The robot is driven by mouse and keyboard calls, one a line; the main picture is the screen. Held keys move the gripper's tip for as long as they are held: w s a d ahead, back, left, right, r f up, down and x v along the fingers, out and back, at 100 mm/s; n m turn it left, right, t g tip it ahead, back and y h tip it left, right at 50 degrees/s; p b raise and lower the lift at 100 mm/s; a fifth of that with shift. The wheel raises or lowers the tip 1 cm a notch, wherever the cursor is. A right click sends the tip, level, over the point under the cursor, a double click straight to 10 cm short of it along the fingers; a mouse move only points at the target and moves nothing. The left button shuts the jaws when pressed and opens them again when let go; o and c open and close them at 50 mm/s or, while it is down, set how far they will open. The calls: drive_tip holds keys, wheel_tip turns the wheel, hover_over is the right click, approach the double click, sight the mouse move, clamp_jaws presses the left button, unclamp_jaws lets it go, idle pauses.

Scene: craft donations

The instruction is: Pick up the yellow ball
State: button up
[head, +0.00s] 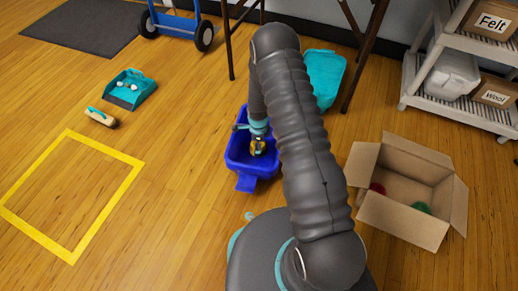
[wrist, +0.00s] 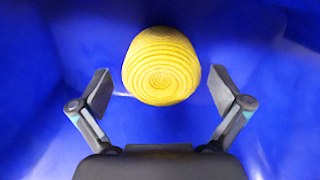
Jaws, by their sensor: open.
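The yellow ball (wrist: 161,66) looks like wound yarn and lies inside the blue bin (wrist: 35,60). In the wrist view my gripper (wrist: 161,90) is open, with one finger on each side of the ball and a visible gap to both. In the head view my gripper (head: 257,146) reaches down into the blue bin (head: 237,152), where a bit of yellow shows at its tip. My arm hides part of the bin's right side.
An open cardboard box (head: 410,224) with a red ball (head: 377,188) and a green ball (head: 421,207) stands right. A teal bin (head: 323,75) is behind my arm. A teal dustpan (head: 130,89) and a brush (head: 101,117) lie left. The yellow floor square (head: 70,133) is empty.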

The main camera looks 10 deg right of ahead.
drive_tip(key=shift+f, duration=0.25)
drive_tip(key=c, duration=1.1)
